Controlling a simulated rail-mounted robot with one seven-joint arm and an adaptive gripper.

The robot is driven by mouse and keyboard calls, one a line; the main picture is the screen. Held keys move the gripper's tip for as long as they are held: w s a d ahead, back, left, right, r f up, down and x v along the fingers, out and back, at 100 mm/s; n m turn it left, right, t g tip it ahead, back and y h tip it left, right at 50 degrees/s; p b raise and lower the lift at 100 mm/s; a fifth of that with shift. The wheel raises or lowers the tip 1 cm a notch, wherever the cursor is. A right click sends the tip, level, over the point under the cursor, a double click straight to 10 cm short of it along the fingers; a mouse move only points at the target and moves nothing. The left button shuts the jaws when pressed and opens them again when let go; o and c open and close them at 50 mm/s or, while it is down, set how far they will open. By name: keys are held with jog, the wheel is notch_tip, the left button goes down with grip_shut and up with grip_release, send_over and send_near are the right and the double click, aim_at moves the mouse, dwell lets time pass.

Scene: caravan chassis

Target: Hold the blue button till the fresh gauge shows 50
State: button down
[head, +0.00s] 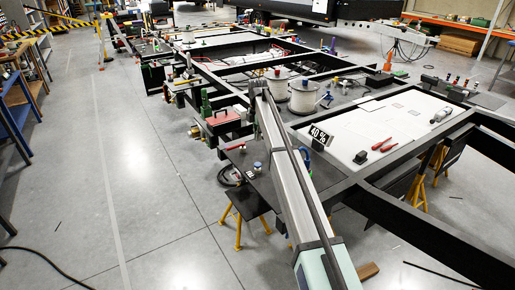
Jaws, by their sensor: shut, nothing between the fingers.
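A small black display sign (319,137) reads "40 %" and stands on the caravan chassis, just right of my arm. A small blue part (305,154) shows beside my arm, below the sign; it is partly covered and I cannot tell whether it is the blue button. Another small blue-topped item (258,167) stands on the dark plate left of my arm. My arm reaches up over this corner of the chassis. My gripper cannot be made out; the arm hides what lies behind it.
Two white drums (303,97) stand behind the sign. A red toolbox (223,120) sits left of my arm. Yellow stands (238,230) support the chassis. The floor at left is mostly clear.

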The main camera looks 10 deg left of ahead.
aim_at(258, 165)
notch_tip(258, 165, down, 13)
jog(key=p, duration=0.4)
jog(key=shift+f, duration=0.2)
jog(key=shift+f, duration=0.1)
notch_tip(258, 165, down, 2)
jog(key=shift+b, duration=0.55)
jog(key=shift+s+f, duration=0.25)
dwell(0.5)
notch_tip(258, 165, up, 15)
jog(key=b, duration=0.1)
jog(key=shift+w+b, duration=0.2)
jog(key=shift+b, duration=0.15)
dwell(0.8)
